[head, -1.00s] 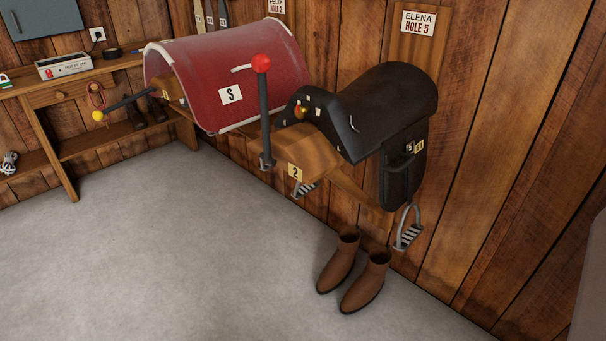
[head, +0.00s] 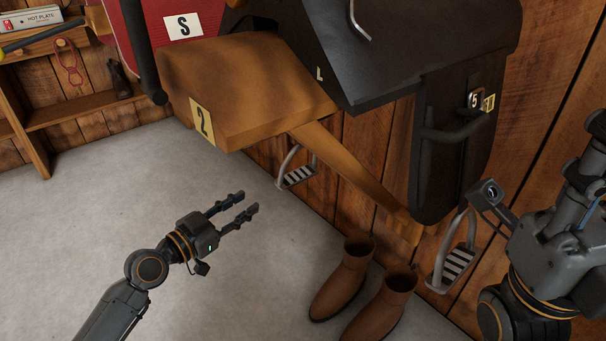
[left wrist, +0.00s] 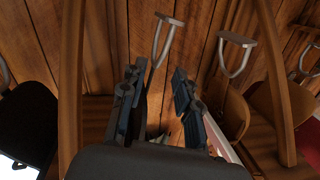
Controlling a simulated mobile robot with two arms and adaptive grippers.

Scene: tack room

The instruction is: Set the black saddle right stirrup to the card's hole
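The black saddle (head: 430,50) sits on a wooden rack marked 2 (head: 235,95). Its near flap bears a small white number plate (head: 474,99), seemingly reading 5 or 15, and a yellow tag (head: 488,103). The right stirrup (head: 455,262) hangs below this flap; the other stirrup (head: 297,168) hangs beyond the rack. My left gripper (head: 246,203) is open and empty, low left of the rack, apart from both stirrups. In the left wrist view its fingers (left wrist: 157,84) are spread. My right arm's wrist (head: 560,240) is beside the right stirrup; its fingers are unclear. The card is out of view.
Brown boots (head: 370,290) stand on the floor below the rack. The wooden wall closes off the right side. Grey floor at left is clear.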

